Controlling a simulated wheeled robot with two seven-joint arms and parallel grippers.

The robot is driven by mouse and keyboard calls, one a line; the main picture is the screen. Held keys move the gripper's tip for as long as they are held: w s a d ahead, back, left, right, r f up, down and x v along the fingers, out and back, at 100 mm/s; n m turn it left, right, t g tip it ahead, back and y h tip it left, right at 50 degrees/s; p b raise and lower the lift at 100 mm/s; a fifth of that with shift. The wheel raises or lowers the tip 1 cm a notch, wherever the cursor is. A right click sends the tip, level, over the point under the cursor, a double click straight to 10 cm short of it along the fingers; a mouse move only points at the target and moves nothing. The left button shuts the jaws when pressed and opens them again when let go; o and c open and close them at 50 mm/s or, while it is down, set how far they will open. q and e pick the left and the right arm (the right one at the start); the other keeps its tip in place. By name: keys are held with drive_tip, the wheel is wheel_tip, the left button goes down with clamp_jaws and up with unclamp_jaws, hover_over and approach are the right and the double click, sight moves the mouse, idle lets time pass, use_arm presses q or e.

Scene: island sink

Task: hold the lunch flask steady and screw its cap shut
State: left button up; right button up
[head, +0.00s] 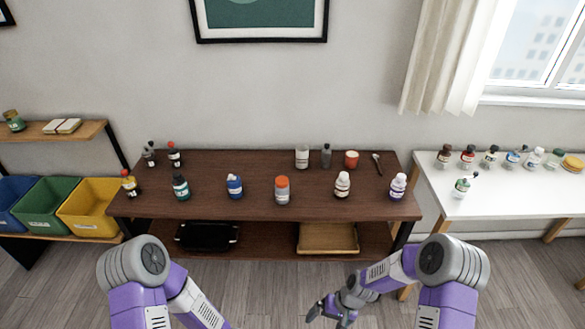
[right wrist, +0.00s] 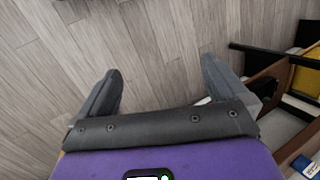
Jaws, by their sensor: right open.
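Several capped bottles and jars stand upright on the dark brown table (head: 258,206). A wide pale jar with an orange cap (head: 282,191) is at the front middle, and a blue container (head: 235,186) stands to its left. I cannot tell for sure which of them is the lunch flask, nor whether any cap is loose. My right gripper (head: 328,309) is low in front of the table, away from everything on it. In the right wrist view its fingers (right wrist: 162,72) are wide apart and empty over the floor. My left gripper is below the picture.
On the table also stand a white bottle (head: 342,185), a purple-labelled bottle (head: 398,187) and an orange-red cup (head: 351,160). A black tray (head: 207,236) and a wooden tray (head: 328,238) sit on the lower shelf. A white table (head: 520,207) with bottles is at right.

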use_arm(q)
drive_tip(key=a+n, duration=0.1)
drive_tip(key=a+f+n+t+y, duration=0.1)
drive_tip(key=n, duration=0.1)
drive_tip(key=w+a+f+n, duration=0.1)
drive_tip(key=a+n, duration=0.1)
drive_tip(key=shift+f+t+y, duration=0.15)
drive_tip(key=shift+t+y, duration=0.15)
use_arm(e)
drive_tip(key=s+f+m+t, duration=0.1)
drive_tip(key=s+f, duration=0.1)
drive_tip(key=s, duration=1)
drive_tip(key=shift+s+a+f+t, duration=0.3)
drive_tip(key=shift+a, duration=0.05)
use_arm(q)
drive_tip(key=shift+c, duration=0.4)
use_arm(e)
drive_tip(key=shift+c, duration=0.5)
